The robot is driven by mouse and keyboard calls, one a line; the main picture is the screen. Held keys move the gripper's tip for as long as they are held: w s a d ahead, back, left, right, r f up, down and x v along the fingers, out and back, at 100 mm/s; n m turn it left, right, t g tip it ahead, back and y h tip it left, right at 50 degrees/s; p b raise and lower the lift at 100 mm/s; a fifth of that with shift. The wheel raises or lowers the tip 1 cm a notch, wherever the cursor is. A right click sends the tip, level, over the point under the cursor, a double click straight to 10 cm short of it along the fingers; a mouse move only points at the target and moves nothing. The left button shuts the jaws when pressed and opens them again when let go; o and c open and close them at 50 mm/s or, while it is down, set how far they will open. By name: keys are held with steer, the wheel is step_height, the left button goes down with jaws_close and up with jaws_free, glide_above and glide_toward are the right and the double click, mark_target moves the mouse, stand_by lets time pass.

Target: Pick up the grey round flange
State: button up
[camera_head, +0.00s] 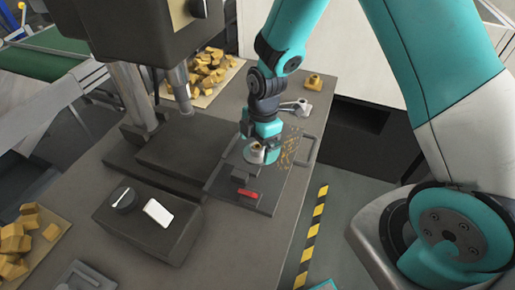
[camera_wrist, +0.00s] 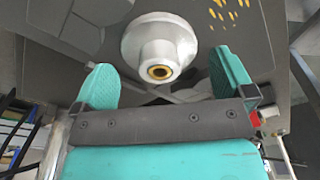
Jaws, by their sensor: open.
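The grey round flange (camera_wrist: 158,45) shows in the wrist view, with a wide disc, a raised hub and a brass-coloured ring around a dark bore. It lies just ahead of my gripper (camera_wrist: 165,80), whose two teal fingers are open, one on each side of it. In the head view the flange (camera_head: 256,152) sits at the lower end of my gripper (camera_head: 260,145), on the dark plate (camera_head: 228,184), and is partly hidden by the fingers. I cannot tell whether the fingers touch it.
A red piece (camera_head: 249,194) lies on the plate near the flange. A drill-like machine (camera_head: 180,85) stands to the left. A grey lever part (camera_head: 297,107) and a brass block (camera_head: 313,82) lie behind. A dark box (camera_head: 150,220) with a white panel stands at front left.

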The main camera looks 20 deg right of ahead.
steer(key=shift+f, duration=0.75)
steer(key=c, duration=0.9)
steer(key=shift+o, duration=0.2)
steer(key=shift+r, duration=0.1)
